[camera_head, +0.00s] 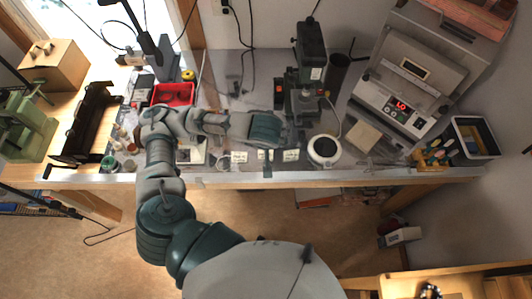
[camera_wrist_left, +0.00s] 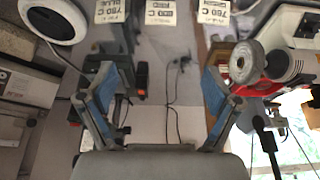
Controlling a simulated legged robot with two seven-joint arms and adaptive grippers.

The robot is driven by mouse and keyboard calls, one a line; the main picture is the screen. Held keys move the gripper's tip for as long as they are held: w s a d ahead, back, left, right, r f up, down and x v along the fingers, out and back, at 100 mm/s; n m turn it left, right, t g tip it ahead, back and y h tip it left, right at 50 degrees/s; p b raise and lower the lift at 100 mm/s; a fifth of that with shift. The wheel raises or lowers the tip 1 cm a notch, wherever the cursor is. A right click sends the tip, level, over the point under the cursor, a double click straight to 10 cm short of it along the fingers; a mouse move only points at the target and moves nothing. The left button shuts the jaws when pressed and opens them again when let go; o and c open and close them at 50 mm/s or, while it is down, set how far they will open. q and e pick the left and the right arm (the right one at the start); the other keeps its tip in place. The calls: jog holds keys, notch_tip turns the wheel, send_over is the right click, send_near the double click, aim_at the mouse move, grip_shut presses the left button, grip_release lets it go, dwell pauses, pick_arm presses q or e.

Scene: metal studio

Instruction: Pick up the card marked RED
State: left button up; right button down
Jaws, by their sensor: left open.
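Several small white printed cards lie in a row near the front of the bench. In the head view they are a left card (camera_head: 239,157), a middle card (camera_head: 264,155) and a right card (camera_head: 291,155). In the wrist view three cards show at the top edge: left (camera_wrist_left: 113,11), middle (camera_wrist_left: 161,12) and right (camera_wrist_left: 215,11). The left one there seems to read BLUE; I cannot tell which reads RED. My left gripper (camera_head: 266,130) is over the bench beside the cards. In the wrist view its fingers (camera_wrist_left: 160,92) are wide apart with nothing between them.
A round white device (camera_head: 323,150) stands right of the cards, and it also shows in the wrist view (camera_wrist_left: 54,17). A bench machine (camera_head: 309,75) stands behind. A red bin (camera_head: 173,94) is at left. A tool holder (camera_head: 434,155) and a control unit (camera_head: 402,92) are at right.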

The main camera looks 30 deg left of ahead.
pick_arm(q)
jog(key=b+x, duration=0.2)
jog(key=x, duration=0.4)
jog(key=b+x, duration=0.2)
jog(key=x, duration=0.3)
jog(key=shift+w+d+f, duration=0.15)
jog(key=shift+w+f, duration=0.05)
jog(key=shift+f, duration=0.55)
jog(key=x, duration=0.4)
jog(key=shift+s+a+b, duration=0.1)
jog(key=shift+a+b, duration=0.2)
jog(key=shift+a, duration=0.1)
jog(key=shift+a+f, duration=0.2)
jog(key=shift+f, duration=0.1)
jog(key=shift+w+f, duration=0.1)
jog(key=shift+w, duration=0.1)
jog(key=shift+d, duration=0.1)
jog(key=shift+c, duration=0.2)
jog(key=shift+d, duration=0.15)
jog(key=c, duration=0.6)
jog(key=shift+c, duration=0.7)
pick_arm(e)
jog(key=shift+s+a+f, duration=0.1)
jog(key=shift+a+f, duration=0.1)
jog(key=shift+f, duration=0.6)
jog(key=shift+s+a+f, duration=0.1)
jog(key=shift+a+f, duration=0.05)
jog(key=shift+f, duration=0.7)
jog(key=shift+a+f, duration=0.2)
jog(key=shift+f, duration=0.6)
